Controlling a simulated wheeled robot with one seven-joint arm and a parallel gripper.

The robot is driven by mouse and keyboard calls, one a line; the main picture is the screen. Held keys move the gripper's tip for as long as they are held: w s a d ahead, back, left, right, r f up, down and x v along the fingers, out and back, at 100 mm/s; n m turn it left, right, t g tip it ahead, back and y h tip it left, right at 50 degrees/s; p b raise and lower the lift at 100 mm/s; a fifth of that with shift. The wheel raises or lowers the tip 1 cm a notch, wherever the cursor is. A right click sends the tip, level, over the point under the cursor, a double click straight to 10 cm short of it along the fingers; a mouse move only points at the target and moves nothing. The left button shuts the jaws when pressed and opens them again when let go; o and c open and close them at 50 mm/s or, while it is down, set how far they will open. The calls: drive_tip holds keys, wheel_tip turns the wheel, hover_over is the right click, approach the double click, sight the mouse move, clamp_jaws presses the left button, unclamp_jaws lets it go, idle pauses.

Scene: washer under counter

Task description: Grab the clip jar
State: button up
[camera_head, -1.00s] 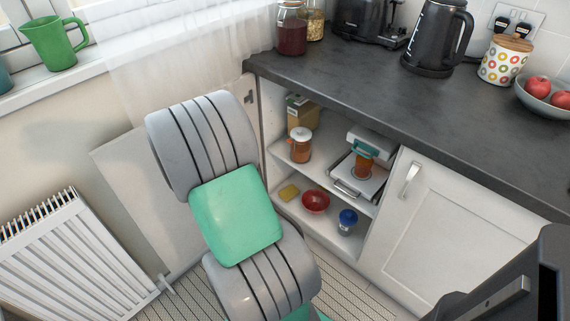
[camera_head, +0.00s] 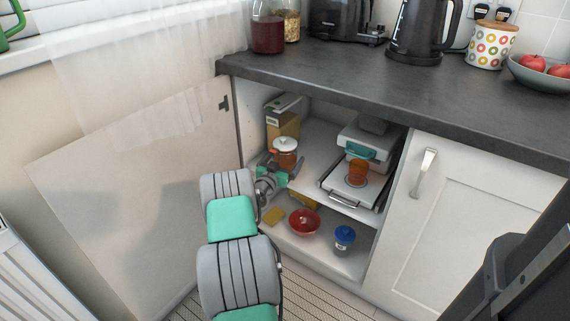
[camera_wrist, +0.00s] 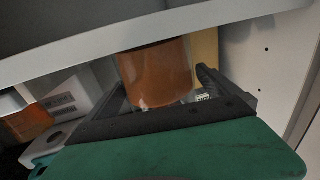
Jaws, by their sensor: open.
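The clip jar (camera_head: 285,155) stands upright on the upper shelf of the open cabinet, with orange contents and a pale lid. In the wrist view the jar (camera_wrist: 158,72) is close ahead, its top hidden by a pale board edge. My gripper (camera_head: 279,173) is just in front of the jar at the shelf's left end. In the wrist view my open gripper (camera_wrist: 160,92) has a finger on either side of the jar's lower part. I cannot tell whether the fingers touch it.
A carton (camera_head: 283,120) stands behind the jar. The open cabinet door (camera_head: 140,190) is at left, the countertop (camera_head: 400,95) above.

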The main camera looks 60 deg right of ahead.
drive_tip(key=c, duration=2)
drive_tip(key=shift+r, duration=0.2)
